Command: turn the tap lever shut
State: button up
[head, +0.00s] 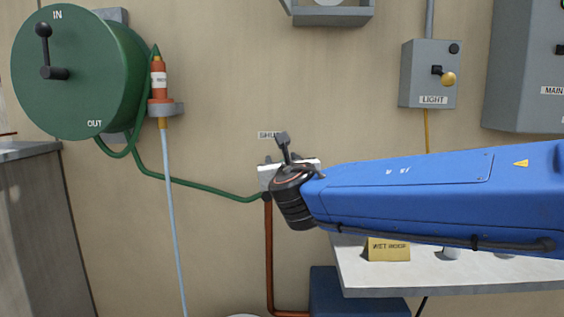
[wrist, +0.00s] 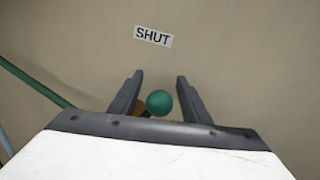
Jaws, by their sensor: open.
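The tap lever's green round knob (wrist: 159,103) shows in the wrist view between the two fingers of my gripper (wrist: 159,76). The fingers are open, one on each side of the knob, with a visible gap on both sides. I cannot tell how deep the knob sits between them. A small orange-brown part (wrist: 140,106) shows behind the left finger. The "SHUT" label (wrist: 153,36) is on the wall above the fingertips. In the head view my gripper (head: 280,160) is at the wall just under that label (head: 268,134) and hides the tap.
A green hose (head: 200,185) runs from the reel (head: 72,72) to the tap area. A copper-coloured pipe (head: 268,255) drops below it. A bench (head: 440,275) with a yellow sign (head: 388,249) stands below my arm. The wall around the label is clear.

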grip_shut()
jog(key=shift+a+r+n, duration=0.15)
jog(key=shift+a+n, duration=0.35)
jog(key=shift+n, duration=0.1)
jog(key=shift+a+r+n, duration=0.15)
jog(key=shift+a+n, duration=0.3)
jog(key=shift+n, duration=0.15)
jog(key=shift+a+n+g, duration=0.3)
jog(key=shift+a+n, duration=0.9)
jog(key=shift+n, duration=0.3)
grip_release()
